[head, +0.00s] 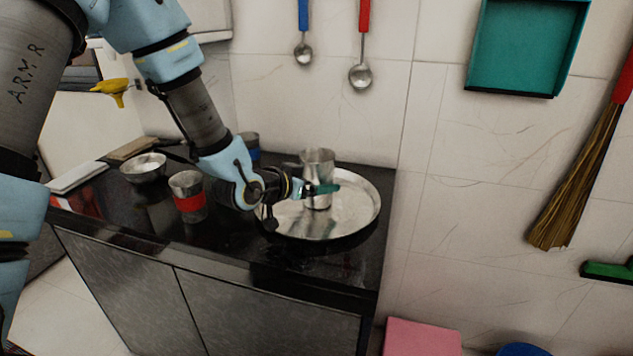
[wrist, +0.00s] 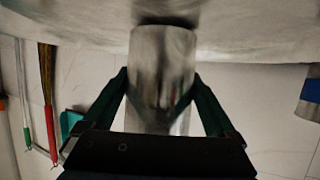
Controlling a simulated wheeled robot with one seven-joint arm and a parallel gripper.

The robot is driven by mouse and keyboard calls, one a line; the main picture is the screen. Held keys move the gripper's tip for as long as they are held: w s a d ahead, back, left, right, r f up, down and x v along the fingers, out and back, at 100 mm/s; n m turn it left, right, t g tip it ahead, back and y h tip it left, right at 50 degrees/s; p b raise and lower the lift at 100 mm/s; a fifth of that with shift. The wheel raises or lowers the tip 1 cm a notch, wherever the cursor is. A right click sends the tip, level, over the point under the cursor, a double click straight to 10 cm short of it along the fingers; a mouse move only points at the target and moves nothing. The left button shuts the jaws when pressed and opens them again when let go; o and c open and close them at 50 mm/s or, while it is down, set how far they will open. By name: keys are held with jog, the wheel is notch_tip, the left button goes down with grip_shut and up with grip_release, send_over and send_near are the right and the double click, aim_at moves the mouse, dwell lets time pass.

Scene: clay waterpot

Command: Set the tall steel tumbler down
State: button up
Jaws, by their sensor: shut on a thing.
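The tall steel tumbler (head: 318,163) is upright over the round steel tray (head: 352,220) in the head view. In the wrist view the tumbler (wrist: 162,62) is in the middle, its base end close to the tray (wrist: 255,30), with a dark patch at that end. I cannot tell whether base and tray touch. My gripper (head: 322,188) is shut on the tumbler's side, and in the wrist view my gripper (wrist: 162,90) has one dark green finger on each side of it. Part of the tumbler is hidden by a finger in the head view.
A red-banded steel cup (head: 188,187), a blue-banded cup (head: 251,142) and a steel bowl (head: 143,164) stand left of the tray on the black counter (head: 225,238). The tray lies near the counter's right end. The tiled wall is close behind.

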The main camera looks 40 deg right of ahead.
jog(key=shift+f, duration=0.2)
jog(key=o, duration=1.1)
jog(key=shift+r, duration=0.1)
jog(key=shift+r, duration=0.2)
jog(key=b+v, duration=0.1)
jog(key=v, duration=1.1)
jog(key=shift+b, duration=0.35)
jog(key=shift+f, duration=0.1)
